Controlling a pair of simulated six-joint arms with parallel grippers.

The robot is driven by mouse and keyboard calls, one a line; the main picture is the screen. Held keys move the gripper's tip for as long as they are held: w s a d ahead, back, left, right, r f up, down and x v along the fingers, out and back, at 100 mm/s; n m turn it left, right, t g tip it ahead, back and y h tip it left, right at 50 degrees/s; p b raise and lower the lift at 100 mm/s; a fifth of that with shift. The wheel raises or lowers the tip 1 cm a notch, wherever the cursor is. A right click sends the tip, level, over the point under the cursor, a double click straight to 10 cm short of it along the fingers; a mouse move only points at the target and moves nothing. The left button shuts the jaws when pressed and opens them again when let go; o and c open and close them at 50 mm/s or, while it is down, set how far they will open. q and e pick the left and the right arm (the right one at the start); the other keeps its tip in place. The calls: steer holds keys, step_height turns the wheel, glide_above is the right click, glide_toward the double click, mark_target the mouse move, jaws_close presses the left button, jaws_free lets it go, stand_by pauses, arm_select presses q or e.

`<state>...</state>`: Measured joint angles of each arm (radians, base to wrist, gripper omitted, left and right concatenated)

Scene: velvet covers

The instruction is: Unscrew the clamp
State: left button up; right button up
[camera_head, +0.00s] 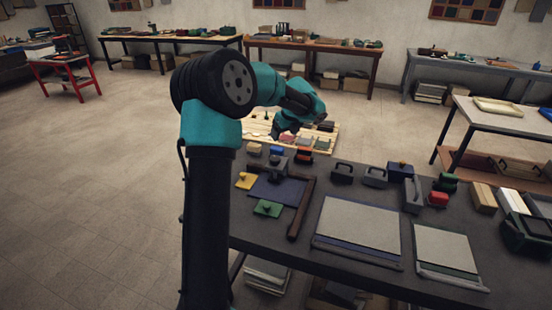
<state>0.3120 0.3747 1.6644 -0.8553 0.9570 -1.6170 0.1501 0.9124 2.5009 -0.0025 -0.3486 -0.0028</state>
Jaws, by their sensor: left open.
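My left gripper (284,131) is at the end of the teal and black arm. It is open and hangs above the back left part of the dark workbench (325,265), with nothing seen between its fingers. Below it, a grey block-like piece (277,164) stands at the back of a dark blue panel (276,190). A brown L-shaped bar (302,208) lies along the panel's right side. I cannot tell for sure which piece is the clamp; the parts are small and dark. My right gripper is out of view.
A yellow knobbed piece (244,181) and a green one (268,208) flank the panel. Two pale flat boards (358,224) (445,250) lie at the front. A pale pallet (325,141) lies beyond the bench.

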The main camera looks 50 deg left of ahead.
mark_target(275, 158)
arm_select(q)
steer(key=x, duration=1.6)
steer(key=shift+f, duration=0.1)
steer(key=shift+d, duration=0.1)
steer(key=shift+c, duration=0.3)
steer(key=c, duration=0.8)
steer(key=shift+c, duration=0.2)
